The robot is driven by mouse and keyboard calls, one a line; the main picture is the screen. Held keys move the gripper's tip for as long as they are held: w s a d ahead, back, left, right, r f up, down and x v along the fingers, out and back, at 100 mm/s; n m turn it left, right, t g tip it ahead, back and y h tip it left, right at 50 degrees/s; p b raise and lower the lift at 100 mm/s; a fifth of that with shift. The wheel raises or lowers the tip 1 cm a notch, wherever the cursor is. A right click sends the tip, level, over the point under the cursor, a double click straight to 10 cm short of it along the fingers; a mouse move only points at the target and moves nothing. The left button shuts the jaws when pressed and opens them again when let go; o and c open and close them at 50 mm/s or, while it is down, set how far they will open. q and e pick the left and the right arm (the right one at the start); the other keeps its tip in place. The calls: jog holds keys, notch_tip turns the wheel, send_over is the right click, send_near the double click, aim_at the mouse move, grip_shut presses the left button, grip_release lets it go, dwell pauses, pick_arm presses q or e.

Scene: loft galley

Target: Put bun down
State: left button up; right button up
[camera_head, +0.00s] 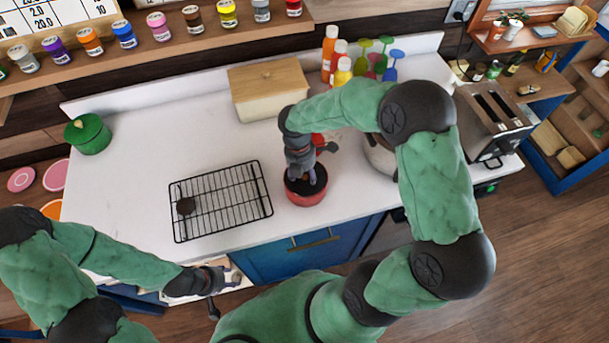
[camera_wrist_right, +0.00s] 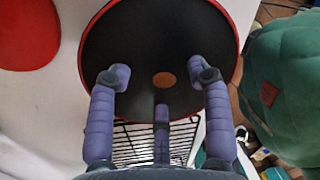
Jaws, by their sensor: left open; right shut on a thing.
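My right gripper (camera_head: 308,178) points down at a red pot (camera_head: 304,198) with a black inside, on the counter. In the right wrist view its purple fingers (camera_wrist_right: 162,84) stand out against the pot's dark round inside (camera_wrist_right: 165,35). My left gripper (camera_head: 222,282) is open and empty by the counter's front edge.
A tan box (camera_head: 268,90) stands behind the pot. Bottles (camera_head: 330,52) and a toaster (camera_head: 492,118) are at the right.

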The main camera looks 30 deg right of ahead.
jog(key=shift+f, duration=0.25)
jog(key=o, duration=1)
jog(key=shift+o, duration=0.2)
jog(key=shift+r, duration=0.1)
notch_tip(320, 180, up, 13)
jog(key=w+p, duration=0.1)
jog(key=shift+w+a+f+p, duration=0.2)
jog(key=shift+w+a+p, duration=0.1)
jog(key=shift+p, duration=0.05)
